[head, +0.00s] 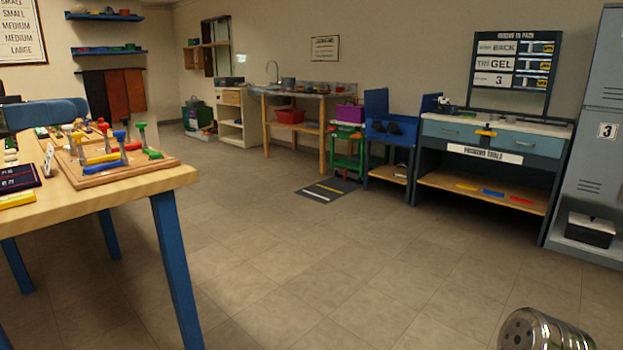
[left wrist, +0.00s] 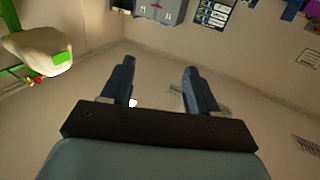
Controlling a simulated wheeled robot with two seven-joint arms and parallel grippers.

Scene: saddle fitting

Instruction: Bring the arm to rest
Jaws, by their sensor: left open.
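My left gripper (left wrist: 158,67) shows in the left wrist view with its two dark fingers apart. Nothing is between them, only bare floor and wall beyond. In the head view a blue-grey form at the left edge, over the wooden workbench (head: 140,190), looks like part of my left arm; its fingertips cannot be made out there. My right gripper is not visible; a silver round part at the bottom right edge may belong to my right arm.
A board with colored-handled tools (head: 110,172) lies on the workbench. A cream, saddle-like form (left wrist: 38,50) with green parts is left in the wrist view. A packing table (head: 490,155) and grey locker (head: 595,130) stand at right. The middle floor is clear.

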